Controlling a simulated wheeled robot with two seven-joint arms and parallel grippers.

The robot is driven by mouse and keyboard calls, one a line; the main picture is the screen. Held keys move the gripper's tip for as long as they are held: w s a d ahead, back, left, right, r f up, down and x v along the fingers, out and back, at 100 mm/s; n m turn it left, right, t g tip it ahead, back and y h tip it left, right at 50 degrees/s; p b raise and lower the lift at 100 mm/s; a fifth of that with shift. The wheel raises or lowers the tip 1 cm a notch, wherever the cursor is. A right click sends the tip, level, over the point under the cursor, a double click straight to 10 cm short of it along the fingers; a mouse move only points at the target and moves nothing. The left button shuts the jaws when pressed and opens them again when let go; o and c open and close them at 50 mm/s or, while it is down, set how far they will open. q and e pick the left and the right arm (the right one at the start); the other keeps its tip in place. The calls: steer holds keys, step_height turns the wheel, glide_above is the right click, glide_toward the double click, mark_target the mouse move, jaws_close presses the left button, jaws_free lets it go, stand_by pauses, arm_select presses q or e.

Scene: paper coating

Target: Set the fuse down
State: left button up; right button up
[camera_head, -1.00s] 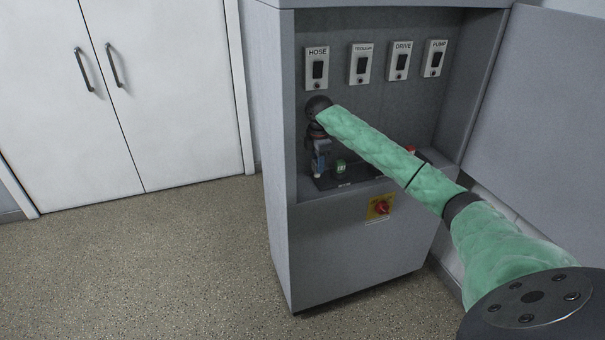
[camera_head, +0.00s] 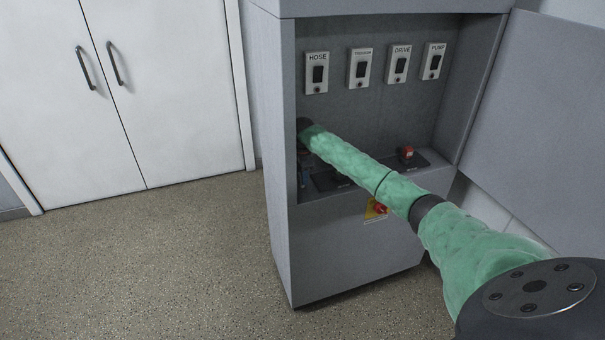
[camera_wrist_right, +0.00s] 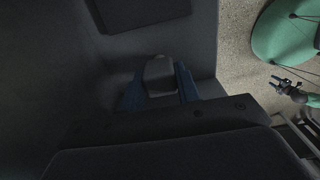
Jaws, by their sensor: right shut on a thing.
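My right gripper (camera_head: 304,178) is low at the left inside of the open grey cabinet (camera_head: 355,262), largely hidden behind my green-sleeved arm. In the right wrist view its two blue fingers (camera_wrist_right: 160,90) are shut on a small dark grey block, the fuse (camera_wrist_right: 160,72). The fuse is dim there, and I cannot tell whether it touches a surface below. In the head view the fuse cannot be made out.
Four labelled fuse sockets line the cabinet's back wall, HOSE (camera_head: 317,74) nearest the gripper. A red-topped item (camera_head: 407,152) stands on a dark pad (camera_head: 432,160) at the shelf's right. Another dark pad (camera_head: 330,182) lies left. The cabinet door (camera_head: 550,130) stands open.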

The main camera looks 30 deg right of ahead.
steer(key=shift+f, duration=0.1)
steer(key=o, duration=1)
steer(key=shift+c, duration=0.2)
arm_select(q)
steer(key=shift+f, duration=0.1)
arm_select(e)
steer(key=shift+s, duration=0.1)
steer(key=shift+r, duration=0.4)
step_height(320, 180, up, 10)
steer(key=b, duration=0.3)
arm_select(q)
step_height(320, 180, up, 8)
steer(key=w+d, duration=0.2)
steer(key=shift+d+g+b, duration=0.25)
steer(key=shift+g+b, duration=0.05)
steer(key=shift+b, duration=0.05)
arm_select(e)
steer(key=shift+r, duration=0.7)
